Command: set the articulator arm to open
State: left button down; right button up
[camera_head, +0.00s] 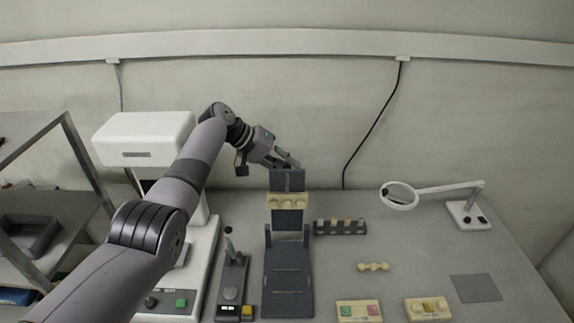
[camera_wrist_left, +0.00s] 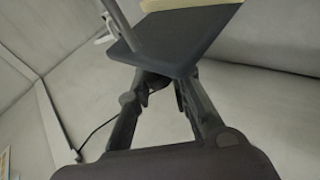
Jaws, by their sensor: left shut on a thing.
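The articulator is a dark grey device with a flat base (camera_head: 288,285) on the table. Its articulator arm (camera_head: 288,181) stands raised at the back of the base, roughly upright, with a tan cast (camera_head: 288,201) on it. My left gripper (camera_head: 288,164) reaches over from the left and is shut on the arm's top end. In the left wrist view, the fingers (camera_wrist_left: 165,88) meet at the edge of the dark arm plate (camera_wrist_left: 185,42); the exact contact is partly hidden. My right gripper is not in view.
A white machine (camera_head: 145,140) stands left, beside a small dark device (camera_head: 231,285). A dark rack (camera_head: 340,227) is right of the articulator. Tan pieces (camera_head: 373,267), tan blocks (camera_head: 428,308), a grey mat (camera_head: 476,288) and a magnifier lamp (camera_head: 398,196) lie farther right.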

pick_arm(q)
jog(key=shift+f, duration=0.2)
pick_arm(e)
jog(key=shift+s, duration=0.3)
pick_arm(q)
jog(key=c, duration=1.5)
grip_release()
jog(key=shift+o, duration=0.2)
jog(key=shift+r, duration=0.1)
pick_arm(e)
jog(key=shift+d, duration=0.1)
pick_arm(q)
jog(key=v, duration=1.2)
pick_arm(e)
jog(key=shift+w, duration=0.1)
